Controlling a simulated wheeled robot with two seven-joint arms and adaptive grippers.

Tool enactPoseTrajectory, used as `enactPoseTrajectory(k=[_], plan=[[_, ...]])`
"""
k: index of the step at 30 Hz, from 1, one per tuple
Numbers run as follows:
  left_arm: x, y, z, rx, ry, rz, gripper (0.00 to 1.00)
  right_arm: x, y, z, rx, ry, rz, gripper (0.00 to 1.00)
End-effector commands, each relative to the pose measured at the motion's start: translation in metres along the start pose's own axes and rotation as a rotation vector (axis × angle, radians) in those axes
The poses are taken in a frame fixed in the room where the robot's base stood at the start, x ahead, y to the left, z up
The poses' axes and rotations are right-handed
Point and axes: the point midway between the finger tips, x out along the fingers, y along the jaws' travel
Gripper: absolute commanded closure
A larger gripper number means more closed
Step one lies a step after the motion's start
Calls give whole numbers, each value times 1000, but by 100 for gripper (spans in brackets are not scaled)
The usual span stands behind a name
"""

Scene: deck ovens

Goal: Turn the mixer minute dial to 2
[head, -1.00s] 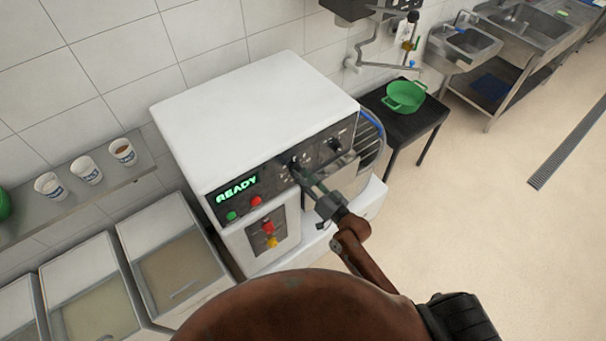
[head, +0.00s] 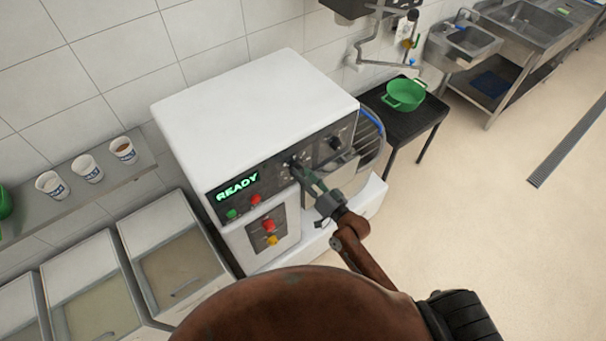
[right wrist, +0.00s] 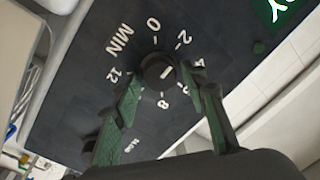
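The minute dial (right wrist: 158,70) is a round black knob with a white mark, ringed by white numbers and the word MIN. The mark slants towards the 2 and 4 side; its exact reading is hard to tell. In the head view the dial (head: 294,163) sits on the dark front panel of the white mixer (head: 255,105), partly hidden by my gripper. My right gripper (head: 303,172) is at the dial. In the right wrist view its green-padded fingers (right wrist: 162,82) are apart, either side of the dial, with gaps visible. My left gripper is not in view.
The panel has a green READY display (head: 238,187), a second knob (head: 335,144) to the right, and red, green and yellow buttons below the display. A black table (head: 408,122) with a green pot (head: 405,94) stands to the right. Cups and bins are at left.

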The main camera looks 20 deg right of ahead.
Motion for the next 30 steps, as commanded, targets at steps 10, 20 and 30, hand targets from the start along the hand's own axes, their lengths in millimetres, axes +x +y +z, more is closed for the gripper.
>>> enactPoseTrajectory(k=[10, 20, 30], plan=[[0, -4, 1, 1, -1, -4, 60, -1, 0, 0, 0, -1, 0, 53], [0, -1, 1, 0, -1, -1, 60, -48, 2, 2, -2, -5, 3, 53], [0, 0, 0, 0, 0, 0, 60, -108, 1, 1, -1, -4, 1, 53]])
